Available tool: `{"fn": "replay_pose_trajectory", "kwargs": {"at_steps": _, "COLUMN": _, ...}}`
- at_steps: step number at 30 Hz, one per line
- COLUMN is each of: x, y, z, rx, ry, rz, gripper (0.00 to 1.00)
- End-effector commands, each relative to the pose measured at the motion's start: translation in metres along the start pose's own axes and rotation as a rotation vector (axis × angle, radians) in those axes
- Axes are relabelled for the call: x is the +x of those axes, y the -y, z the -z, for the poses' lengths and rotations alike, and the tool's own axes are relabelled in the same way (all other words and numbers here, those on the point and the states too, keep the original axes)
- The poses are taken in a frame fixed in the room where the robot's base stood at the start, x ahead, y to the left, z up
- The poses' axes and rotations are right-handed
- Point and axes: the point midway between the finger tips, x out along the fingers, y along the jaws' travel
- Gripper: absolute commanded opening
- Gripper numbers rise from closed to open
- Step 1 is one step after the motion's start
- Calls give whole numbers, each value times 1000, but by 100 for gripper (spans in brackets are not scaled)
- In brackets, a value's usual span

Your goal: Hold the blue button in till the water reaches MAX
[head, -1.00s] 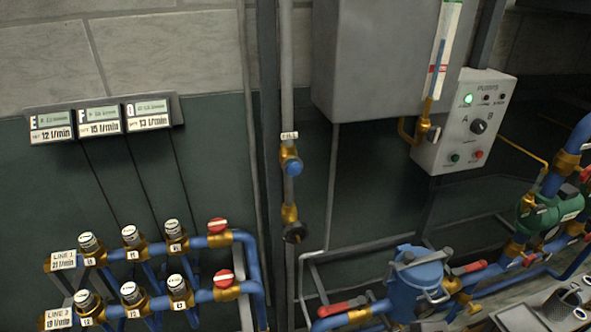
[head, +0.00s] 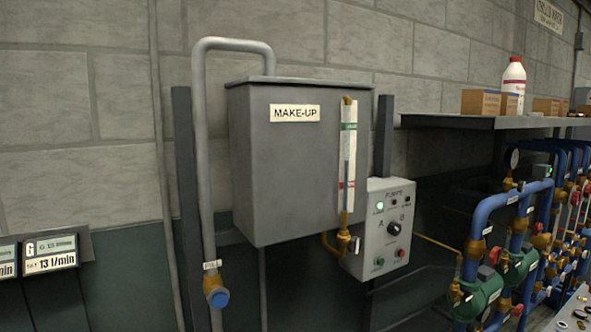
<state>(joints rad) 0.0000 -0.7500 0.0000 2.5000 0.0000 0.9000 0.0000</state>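The blue button (head: 217,298) is on a brass valve at the lower end of the grey pipe, below a small white tag (head: 212,265). The grey MAKE-UP tank (head: 290,170) hangs on the wall to its upper right. A sight gauge (head: 348,165) with a white scale stands on the tank's front right, with a green mark (head: 349,127) near the top and a red mark lower down. The water level in it is too small to read surely. My gripper is not in view, and nothing shows touching the button.
A grey pump panel (head: 383,235) with a lit green lamp, a knob and buttons is right of the tank. A shelf (head: 480,122) with boxes and a white bottle (head: 513,82) is farther right, above blue pipes. A flow display (head: 52,252) is at left.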

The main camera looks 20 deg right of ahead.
Motion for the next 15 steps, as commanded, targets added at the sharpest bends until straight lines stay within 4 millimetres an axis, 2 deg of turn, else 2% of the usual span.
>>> {"fn": "replay_pose_trajectory", "kwargs": {"at_steps": 1, "x": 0, "y": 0, "z": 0, "rx": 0, "ry": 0, "rz": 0, "gripper": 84}}
{"fn": "replay_pose_trajectory", "kwargs": {"at_steps": 2, "x": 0, "y": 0, "z": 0, "rx": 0, "ry": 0, "rz": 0, "gripper": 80}}
{"fn": "replay_pose_trajectory", "kwargs": {"at_steps": 15, "x": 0, "y": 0, "z": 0, "rx": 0, "ry": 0, "rz": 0, "gripper": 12}}
